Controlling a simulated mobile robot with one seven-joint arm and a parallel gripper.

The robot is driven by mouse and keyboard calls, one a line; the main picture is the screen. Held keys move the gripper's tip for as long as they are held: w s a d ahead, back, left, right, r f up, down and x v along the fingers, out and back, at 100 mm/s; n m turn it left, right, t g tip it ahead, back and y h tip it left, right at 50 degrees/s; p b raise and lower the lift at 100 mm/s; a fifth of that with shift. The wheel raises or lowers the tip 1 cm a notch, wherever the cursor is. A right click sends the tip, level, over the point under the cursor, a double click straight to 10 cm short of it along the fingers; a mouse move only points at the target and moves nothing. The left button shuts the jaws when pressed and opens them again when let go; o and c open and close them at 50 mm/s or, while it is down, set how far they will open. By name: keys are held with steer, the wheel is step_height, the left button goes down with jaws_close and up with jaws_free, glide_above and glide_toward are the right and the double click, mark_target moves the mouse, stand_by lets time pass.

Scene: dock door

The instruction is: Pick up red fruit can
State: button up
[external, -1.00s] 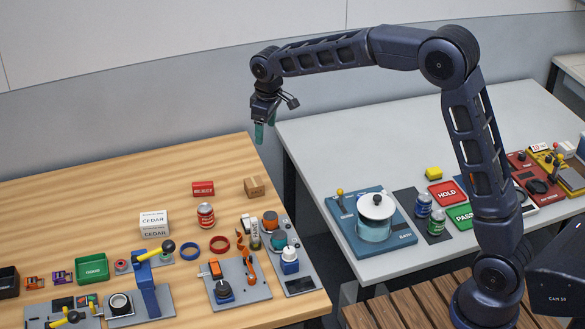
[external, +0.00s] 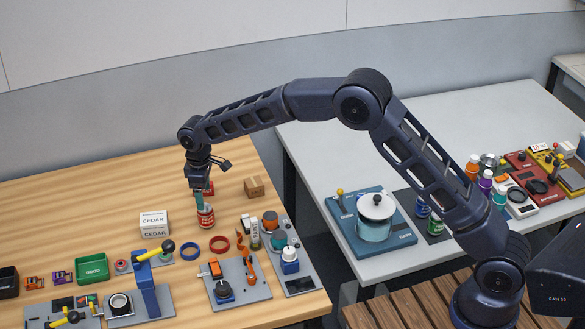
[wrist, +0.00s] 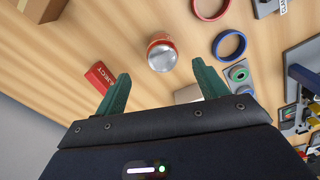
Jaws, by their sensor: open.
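The red fruit can (external: 205,217) stands upright on the wooden table, with a red and white side and a silver lid. In the wrist view the can (wrist: 162,53) shows its lid, ahead of the gap between my fingertips. I cannot tell the exact height of the fingertips over the lid.
A red block (external: 209,188) lies behind the can, partly hidden by my gripper. A white CEDAR box (external: 154,225) stands to its left. A blue ring (external: 190,245) and a red ring (external: 219,243) lie in front. A brown box (external: 254,187) sits at the back right.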

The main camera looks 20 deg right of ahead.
mark_target(206, 214)
steer(key=shift+s+a+f, duration=0.1)
steer(key=shift+s+f, duration=0.05)
steer(key=shift+f, duration=4.2)
steer(key=c, duration=1.1)
